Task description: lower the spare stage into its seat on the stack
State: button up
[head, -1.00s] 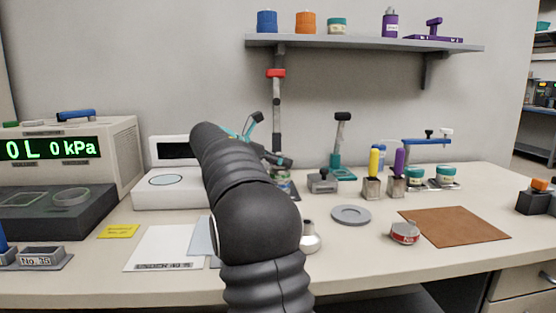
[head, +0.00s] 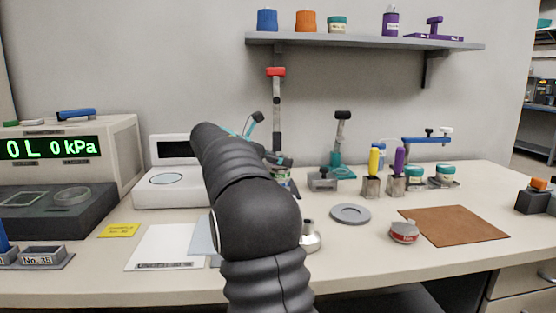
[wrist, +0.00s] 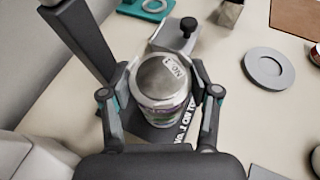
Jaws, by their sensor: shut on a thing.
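My gripper (wrist: 163,92) is shut on a round, silver-topped piece, which I take as the spare stage (wrist: 160,76); its lid carries a small, partly readable label. Coloured bands of the stack (wrist: 165,115) show just below it, between the fingers. Whether the stage touches the stack or is apart from it, I cannot tell, and the seat is hidden. In the head view my own arm covers most of the stack, and only a sliver of it (head: 287,184) shows at the arm's right.
A grey clamp block with a black knob (wrist: 178,45) is just behind.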

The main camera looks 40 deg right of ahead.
jog(key=shift+f, duration=0.3)
dwell(0.4)
jog(key=o, duration=1.3)
jog(key=shift+o, duration=0.2)
jog(key=v, duration=1.2)
